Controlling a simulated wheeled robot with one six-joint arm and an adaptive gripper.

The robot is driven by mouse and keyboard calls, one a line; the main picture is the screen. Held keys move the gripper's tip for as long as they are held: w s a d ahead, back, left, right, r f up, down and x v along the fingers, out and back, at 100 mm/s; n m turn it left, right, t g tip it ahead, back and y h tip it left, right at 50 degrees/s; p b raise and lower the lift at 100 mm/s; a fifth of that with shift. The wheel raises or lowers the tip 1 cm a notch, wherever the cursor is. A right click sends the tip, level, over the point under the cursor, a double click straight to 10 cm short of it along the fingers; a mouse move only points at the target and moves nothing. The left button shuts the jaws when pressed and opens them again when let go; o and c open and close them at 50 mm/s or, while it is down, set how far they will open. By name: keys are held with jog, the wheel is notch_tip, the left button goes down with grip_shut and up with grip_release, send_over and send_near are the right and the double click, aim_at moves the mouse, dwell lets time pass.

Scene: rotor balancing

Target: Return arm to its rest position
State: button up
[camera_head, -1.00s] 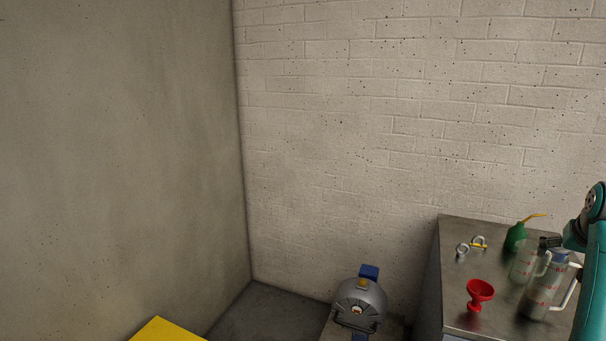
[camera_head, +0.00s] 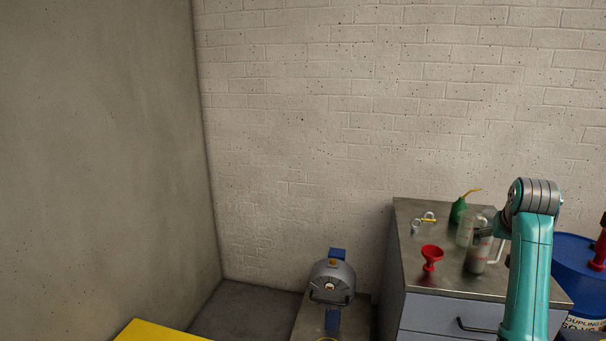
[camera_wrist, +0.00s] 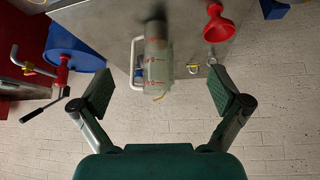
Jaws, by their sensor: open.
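My gripper (camera_wrist: 165,97) is open in the wrist view, its two green-padded fingers spread wide with nothing between the pads. A clear measuring jug (camera_wrist: 157,62) with red markings and a white handle shows beyond the fingers, apart from them.
A grey rounded machine (camera_head: 332,278) stands left. A yellow surface (camera_head: 155,332) is at lower left.

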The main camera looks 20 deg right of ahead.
jog(key=s+a+f+n+t, duration=0.1)
jog(key=a+f+t, duration=0.1)
jog(key=a+f, duration=1)
jog(key=s+a+f+n+t, duration=0.15)
jog(key=a+f, duration=0.65)
jog(key=f, duration=0.8)
jog(key=s+a+f+n+t, duration=0.1)
jog(key=s+a+f, duration=0.2)
jog(key=a, duration=0.2)
jog(key=s+a+f+n, duration=0.1)
jog(key=s+a+f, duration=0.2)
jog(key=a, duration=0.1)
jog(key=s+a+n+t+y, duration=0.1)
jog(key=s+a, duration=0.6)
jog(key=s, duration=0.2)
jog(key=s+a+n+t+y, duration=0.1)
jog(key=s+a+t, duration=0.1)
jog(key=s+a, duration=0.65)
jog(key=s+a+r+n+t+y, duration=0.1)
jog(key=s+a+r, duration=0.1)
jog(key=s+r, duration=0.4)
jog(key=s+a+r+n+t+y, duration=0.1)
jog(key=s+r, duration=0.5)
jog(key=s, duration=0.6)
jog(key=shift+a+r+y, duration=0.3)
jog(key=shift+a+r, duration=0.1)
jog(key=shift+a, duration=0.3)
